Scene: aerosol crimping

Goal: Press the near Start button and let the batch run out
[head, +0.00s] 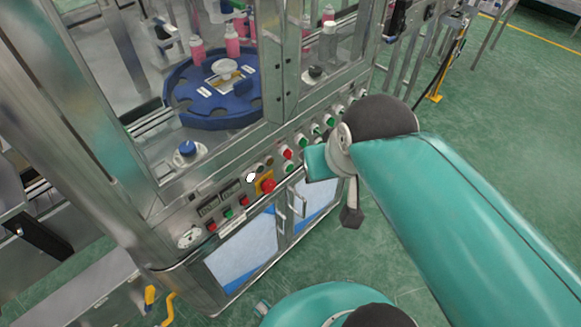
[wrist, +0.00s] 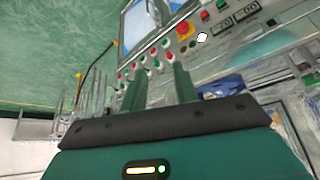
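The machine's control panel (head: 222,198) runs along its front edge. Small green and red buttons line it; the labels are too small to read, so I cannot tell which is the near Start button. One green button (head: 228,214) sits between two red ones at the near end. Another green button (head: 288,168) sits further along, beyond the red emergency stop (head: 267,185) on its yellow plate. My gripper (wrist: 158,73) is open and empty in the wrist view, its two fingers apart and pointing toward the button row. In the head view my arm hides part of it, and contact with the panel cannot be told.
A blue rotary table (head: 190,108) with pink cans (head: 232,42) stands behind the machine's frame. Cabinet doors with handles (head: 298,202) lie below the panel. A yellow bracket (head: 150,296) stands at lower left. Green floor (head: 490,120) is open to the right.

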